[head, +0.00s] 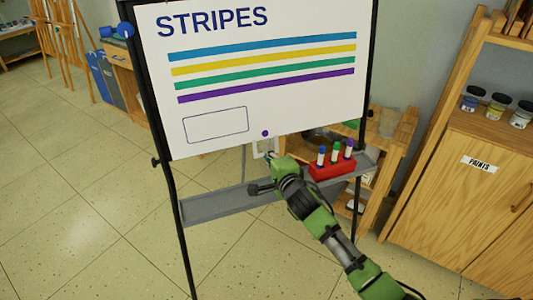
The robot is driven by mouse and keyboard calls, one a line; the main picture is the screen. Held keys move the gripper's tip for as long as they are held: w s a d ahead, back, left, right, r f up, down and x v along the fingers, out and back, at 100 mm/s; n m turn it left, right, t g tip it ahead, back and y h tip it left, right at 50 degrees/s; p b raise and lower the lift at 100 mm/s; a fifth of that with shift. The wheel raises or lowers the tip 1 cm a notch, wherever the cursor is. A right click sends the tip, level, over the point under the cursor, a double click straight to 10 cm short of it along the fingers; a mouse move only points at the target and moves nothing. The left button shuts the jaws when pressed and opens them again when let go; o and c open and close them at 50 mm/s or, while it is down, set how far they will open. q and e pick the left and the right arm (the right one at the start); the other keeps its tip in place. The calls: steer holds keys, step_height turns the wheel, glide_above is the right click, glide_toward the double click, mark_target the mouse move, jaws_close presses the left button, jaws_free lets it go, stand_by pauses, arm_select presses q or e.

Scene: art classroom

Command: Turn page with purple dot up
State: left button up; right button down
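The white page (260,100) hangs on a black-framed easel and is headed STRIPES. It has blue, yellow, green and purple stripes and an empty outlined box. A small purple dot (265,133) is near its bottom edge, right of the box. My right gripper (266,168) is just below the dot, near the page's lower edge. I cannot tell whether it touches the page, and its finger opening is unclear. My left gripper is not in view.
A grey tray (212,207) runs across the easel below the page. A red holder (332,170) with blue-, green- and purple-capped markers stands on it, right of my gripper. A wooden paint cabinet (470,205) is at the right. Open tiled floor lies at the left.

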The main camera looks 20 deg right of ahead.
steer(key=s+r+p, duration=0.3)
steer(key=s+p, duration=0.3)
steer(key=s, duration=0.2)
steer(key=shift+s+d, duration=0.15)
steer(key=shift+s, duration=0.2)
steer(key=s+r+p, duration=0.4)
steer(key=s+p, duration=0.3)
steer(key=s, duration=0.1)
steer(key=shift+d+r+p, duration=0.25)
steer(key=shift+r+p, duration=0.1)
stand_by(0.4)
steer(key=shift+s, duration=0.1)
